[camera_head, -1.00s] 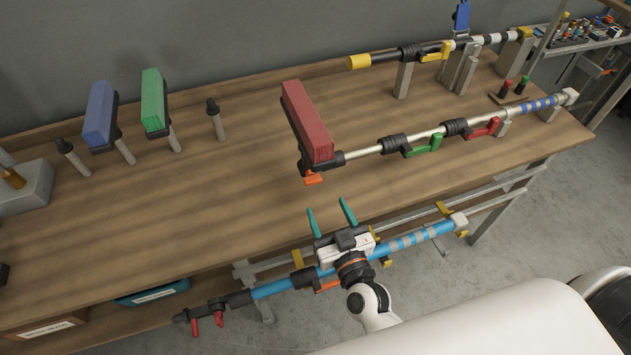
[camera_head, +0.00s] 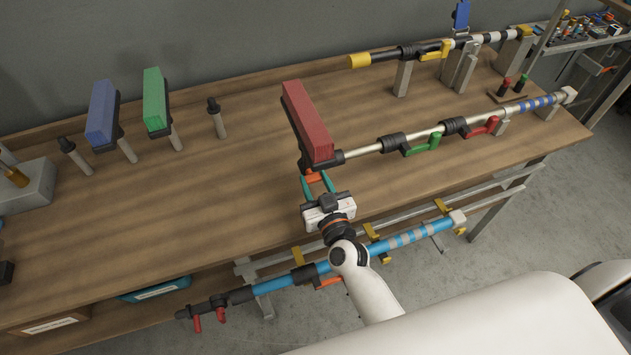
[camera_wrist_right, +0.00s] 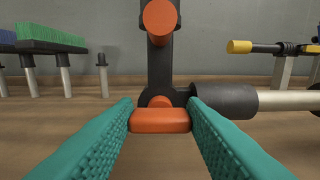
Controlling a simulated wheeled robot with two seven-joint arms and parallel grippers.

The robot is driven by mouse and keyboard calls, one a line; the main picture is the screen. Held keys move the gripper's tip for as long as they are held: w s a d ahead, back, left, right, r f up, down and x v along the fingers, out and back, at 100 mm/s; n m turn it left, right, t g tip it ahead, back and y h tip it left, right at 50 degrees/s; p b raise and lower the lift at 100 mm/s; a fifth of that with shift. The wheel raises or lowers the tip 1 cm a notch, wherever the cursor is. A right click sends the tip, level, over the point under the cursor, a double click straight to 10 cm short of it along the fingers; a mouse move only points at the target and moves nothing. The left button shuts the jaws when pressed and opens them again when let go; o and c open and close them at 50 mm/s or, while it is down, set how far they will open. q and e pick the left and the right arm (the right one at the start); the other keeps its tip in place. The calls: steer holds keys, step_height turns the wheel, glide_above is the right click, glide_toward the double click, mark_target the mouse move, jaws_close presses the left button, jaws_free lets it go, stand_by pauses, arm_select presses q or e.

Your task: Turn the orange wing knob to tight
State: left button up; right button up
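The orange wing knob (camera_head: 316,177) is at the lower end of the head that carries the red block (camera_head: 308,122), on the pole lying along the bench. In the right wrist view the wing (camera_wrist_right: 160,120) lies level, in front of a dark upright bracket (camera_wrist_right: 160,70). My right gripper (camera_head: 317,183) reaches it from the bench's front side. Its teal fingers stand at the two ends of the wing, with no clear gap, and look shut on it. My left gripper is not in view.
The silver pole (camera_head: 365,151) with a green lever (camera_head: 421,146) and a red lever (camera_head: 480,128) runs right from the head. A blue pole (camera_head: 275,284) hangs below the bench's front edge. Blue (camera_head: 101,113) and green (camera_head: 155,100) brushes stand at the left.

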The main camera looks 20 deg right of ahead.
steer(key=c, duration=0.4)
steer(key=m, duration=0.3)
steer(key=shift+m, duration=0.3)
steer(key=m, duration=0.4)
steer(key=shift+d+m, duration=0.1)
steer(key=shift+m, duration=0.2)
steer(key=m, duration=0.4)
steer(key=shift+d+f, duration=0.1)
steer(key=shift+f, duration=0.05)
steer(key=m, duration=0.5)
steer(key=shift+m+b, duration=0.4)
steer(key=o, duration=1)
